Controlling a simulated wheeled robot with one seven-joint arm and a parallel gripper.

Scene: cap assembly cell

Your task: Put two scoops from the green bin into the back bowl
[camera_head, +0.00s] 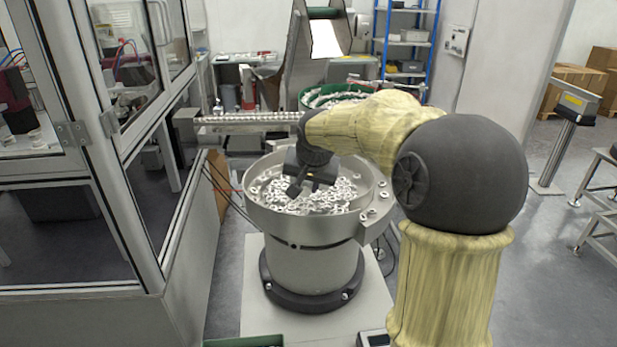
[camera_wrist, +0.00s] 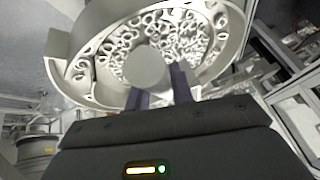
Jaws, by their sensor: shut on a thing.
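My gripper (camera_head: 297,190) hangs over the steel front bowl (camera_head: 302,231), which holds many small pale ring-like parts. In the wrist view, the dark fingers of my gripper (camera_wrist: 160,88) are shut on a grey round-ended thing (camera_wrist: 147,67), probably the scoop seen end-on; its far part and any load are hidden. Behind it the bowl (camera_wrist: 232,48) with the pale parts fills the upper picture. A second bowl (camera_head: 311,101), green inside with pale parts, stands farther back, partly hidden by my arm. A green edge (camera_head: 245,342), perhaps the green bin, shows at the bottom; its contents are out of view.
A glass-panelled machine frame (camera_head: 160,215) stands close on the left. A linear rail (camera_head: 250,121) runs to the left behind the front bowl. A post (camera_head: 556,150) and metal stands (camera_head: 600,190) are at the right. Open floor (camera_head: 535,265) lies right of my arm.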

